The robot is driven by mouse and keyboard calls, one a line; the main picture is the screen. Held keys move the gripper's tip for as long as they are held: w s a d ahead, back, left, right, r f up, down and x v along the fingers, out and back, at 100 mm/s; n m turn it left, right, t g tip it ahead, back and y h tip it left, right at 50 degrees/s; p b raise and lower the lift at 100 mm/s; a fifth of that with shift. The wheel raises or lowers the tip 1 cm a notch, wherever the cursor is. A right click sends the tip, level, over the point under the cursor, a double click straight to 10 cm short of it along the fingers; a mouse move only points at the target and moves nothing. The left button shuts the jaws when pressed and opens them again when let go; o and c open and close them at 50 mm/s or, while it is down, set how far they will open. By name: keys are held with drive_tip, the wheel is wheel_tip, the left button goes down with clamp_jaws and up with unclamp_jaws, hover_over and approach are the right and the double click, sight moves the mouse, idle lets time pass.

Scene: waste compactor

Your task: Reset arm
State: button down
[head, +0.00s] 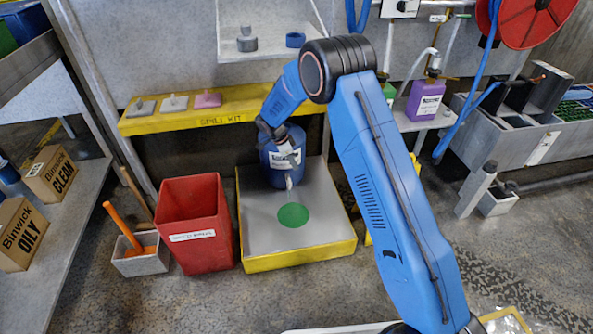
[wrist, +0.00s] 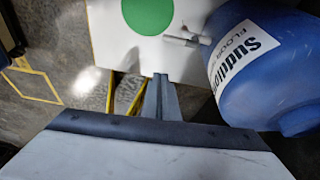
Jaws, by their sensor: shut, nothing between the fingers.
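My gripper (wrist: 160,84) is shut and empty in the wrist view, its two grey fingers together. It points down over the pale top of a yellow-edged platform (head: 327,240). A blue jug (head: 283,166) with a white label and a small pale spout stands at the back of this platform. In the wrist view the jug (wrist: 252,72) is close on the right of the fingers. A green disc (head: 293,215) lies on the platform in front of the jug. In the head view my blue arm is bent, with its wrist by the jug; the fingertips are hard to make out there.
A red bin (head: 196,225) stands left of the platform. A small grey box (head: 142,254) with an orange handle is further left. A yellow shelf (head: 215,117) runs behind. A bench with a green container (head: 389,92) and a purple container (head: 424,99) is at the right.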

drive_tip(key=shift+a+r, duration=0.1)
drive_tip(key=shift+r, duration=0.15)
idle(0.3)
